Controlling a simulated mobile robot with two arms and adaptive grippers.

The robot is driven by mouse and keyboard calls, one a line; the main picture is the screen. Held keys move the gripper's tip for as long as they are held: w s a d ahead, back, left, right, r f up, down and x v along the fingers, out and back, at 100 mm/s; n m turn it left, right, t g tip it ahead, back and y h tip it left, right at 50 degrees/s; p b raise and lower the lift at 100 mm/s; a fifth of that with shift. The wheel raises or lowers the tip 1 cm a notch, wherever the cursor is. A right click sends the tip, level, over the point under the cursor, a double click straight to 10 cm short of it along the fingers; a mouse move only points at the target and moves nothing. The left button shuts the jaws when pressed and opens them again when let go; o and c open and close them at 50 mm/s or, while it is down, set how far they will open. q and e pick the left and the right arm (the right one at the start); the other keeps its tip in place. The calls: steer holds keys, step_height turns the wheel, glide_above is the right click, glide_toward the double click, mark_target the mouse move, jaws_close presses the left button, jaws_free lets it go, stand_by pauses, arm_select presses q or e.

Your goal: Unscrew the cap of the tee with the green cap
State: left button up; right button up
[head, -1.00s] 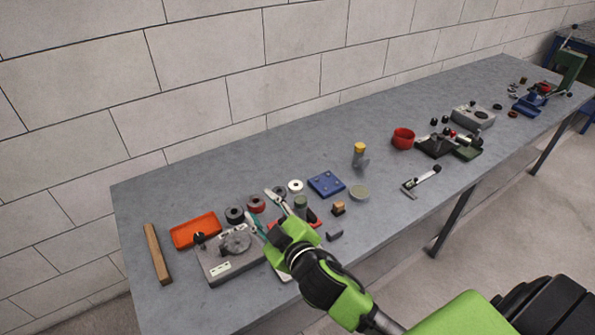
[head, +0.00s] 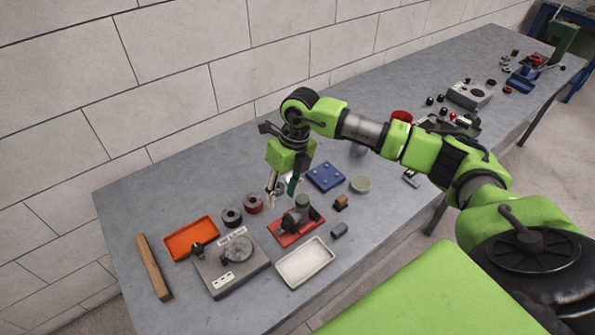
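The tee with the green cap (head: 303,201) stands in a red tray (head: 284,239) on the workbench; its dark grey body (head: 293,220) shows below the cap. My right gripper (head: 281,193) points down just left of and behind the cap, as seen in the head view. Its two fingers are spread apart with nothing visible between them. I cannot tell whether a finger touches the cap. My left gripper is not in view.
A white tray (head: 305,264), a grey device with a dial (head: 230,266), an orange tray (head: 191,239) and a wooden bar (head: 153,267) lie nearby.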

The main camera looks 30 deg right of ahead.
steer(key=r+h, duration=0.1)
steer(key=h, duration=0.1)
glide_above(303, 198)
steer(key=shift+r+m, duration=0.15)
steer(key=shift+m, duration=0.25)
steer(key=shift+a+f+b, duration=0.1)
steer(key=shift+f+b, duration=2.05)
steer(key=shift+f, duration=1.35)
steer(key=shift+c, duration=0.3)
